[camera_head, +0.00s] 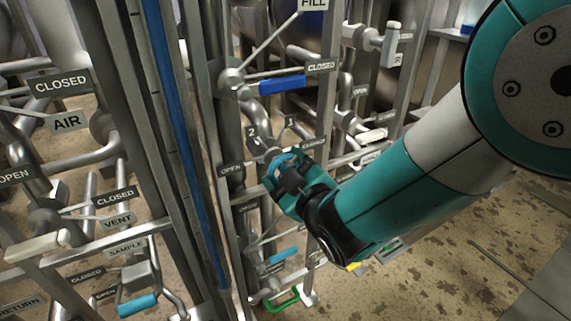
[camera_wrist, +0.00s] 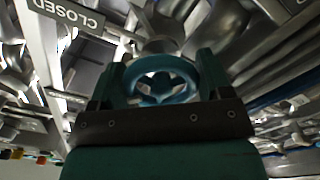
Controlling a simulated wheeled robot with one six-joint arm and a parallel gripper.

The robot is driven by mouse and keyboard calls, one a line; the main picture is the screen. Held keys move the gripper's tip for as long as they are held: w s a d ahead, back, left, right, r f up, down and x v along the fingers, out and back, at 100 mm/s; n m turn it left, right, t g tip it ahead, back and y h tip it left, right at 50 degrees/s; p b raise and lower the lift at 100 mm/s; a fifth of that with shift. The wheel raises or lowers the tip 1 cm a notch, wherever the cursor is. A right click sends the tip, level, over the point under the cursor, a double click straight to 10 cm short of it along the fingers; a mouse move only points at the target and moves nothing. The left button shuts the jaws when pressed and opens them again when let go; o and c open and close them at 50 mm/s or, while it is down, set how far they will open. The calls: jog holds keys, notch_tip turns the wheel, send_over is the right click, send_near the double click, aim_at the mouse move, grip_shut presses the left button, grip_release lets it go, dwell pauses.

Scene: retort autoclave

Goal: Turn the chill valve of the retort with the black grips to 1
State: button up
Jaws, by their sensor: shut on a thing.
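A small blue valve wheel (camera_head: 286,158) sits on a pipe in the middle of the head view, with number plates 2 (camera_head: 252,133) and 1 (camera_head: 290,122) just above it. My gripper (camera_head: 280,171) reaches it from the lower right and is shut on it. In the wrist view the round wheel (camera_wrist: 162,78) lies between the two fingers, its spokes showing. Its name plate and any pointer are hidden or too small to read. I cannot make out black grips on this retort.
A blue-handled lever (camera_head: 282,85) with a CLOSED plate (camera_head: 321,66) is above the wheel. A light-blue lever (camera_head: 283,256) and a green handle (camera_head: 281,302) are below. Steel posts and a blue strip (camera_head: 187,140) stand left. Open floor (camera_head: 440,265) lies at lower right.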

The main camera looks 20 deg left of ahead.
jog(key=shift+n, duration=0.7)
jog(key=o, duration=0.9)
jog(key=shift+b+v, duration=8.55)
jog(key=shift+v, duration=0.2)
